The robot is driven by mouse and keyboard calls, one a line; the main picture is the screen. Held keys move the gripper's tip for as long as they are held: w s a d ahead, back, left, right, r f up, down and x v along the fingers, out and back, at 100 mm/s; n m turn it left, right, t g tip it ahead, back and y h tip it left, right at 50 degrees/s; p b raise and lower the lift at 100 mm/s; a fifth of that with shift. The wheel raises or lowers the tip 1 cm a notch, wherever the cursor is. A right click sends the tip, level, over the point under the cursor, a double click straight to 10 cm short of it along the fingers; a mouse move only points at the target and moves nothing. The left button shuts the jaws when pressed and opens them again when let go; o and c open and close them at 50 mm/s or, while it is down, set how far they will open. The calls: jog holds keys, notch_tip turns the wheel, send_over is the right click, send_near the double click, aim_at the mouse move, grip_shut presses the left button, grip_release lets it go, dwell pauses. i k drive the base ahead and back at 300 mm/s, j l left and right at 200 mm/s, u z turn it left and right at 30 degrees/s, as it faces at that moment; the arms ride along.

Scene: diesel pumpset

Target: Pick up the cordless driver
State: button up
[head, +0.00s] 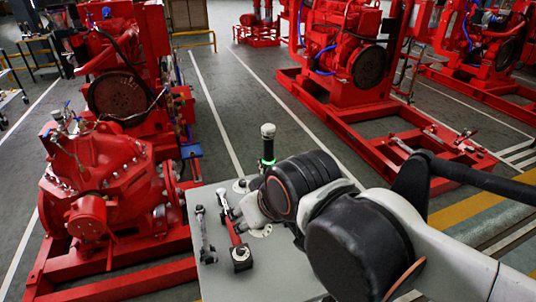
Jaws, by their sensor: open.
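A red tool with a grey upper end and a black block at its lower end, which looks like the cordless driver (240,256), lies on the light grey tabletop (270,275). My gripper (237,213) is at the end of my arm, just above and beside the tool's upper part. It is open, with my wrist hiding much of it. I cannot tell whether its fingers touch the tool.
A grey wrench-like tool (205,236) lies left of the red one. A dark post with a green band (268,147) stands behind my wrist. A red pumpset (105,180) stands close on the left. Another red machine (345,55) stands behind. Grey floor lies between them.

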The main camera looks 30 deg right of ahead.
aim_at(269, 130)
jog(key=k+j, duration=0.1)
jog(key=j, duration=0.15)
jog(key=k+j, duration=0.1)
jog(key=j, duration=0.2)
jog(key=i+j+z, duration=0.15)
jog(key=j, duration=0.75)
jog(key=j+z, duration=0.15)
jog(key=j, duration=0.75)
jog(key=i+j, duration=0.2)
jog(key=i+j+z, duration=0.15)
jog(key=j, duration=0.25)
jog(key=i+j, duration=0.15)
jog(key=j, duration=0.15)
jog(key=l+z, duration=0.1)
jog(key=z, duration=0.4)
jog(key=l+z, duration=0.1)
jog(key=z, duration=0.35)
jog(key=l+z, duration=0.1)
jog(key=z, duration=0.4)
jog(key=j+z, duration=0.15)
jog(key=z, duration=0.3)
jog(key=j+z, duration=0.1)
jog(key=z, duration=0.35)
jog(key=j+z, duration=0.15)
jog(key=z, duration=0.3)
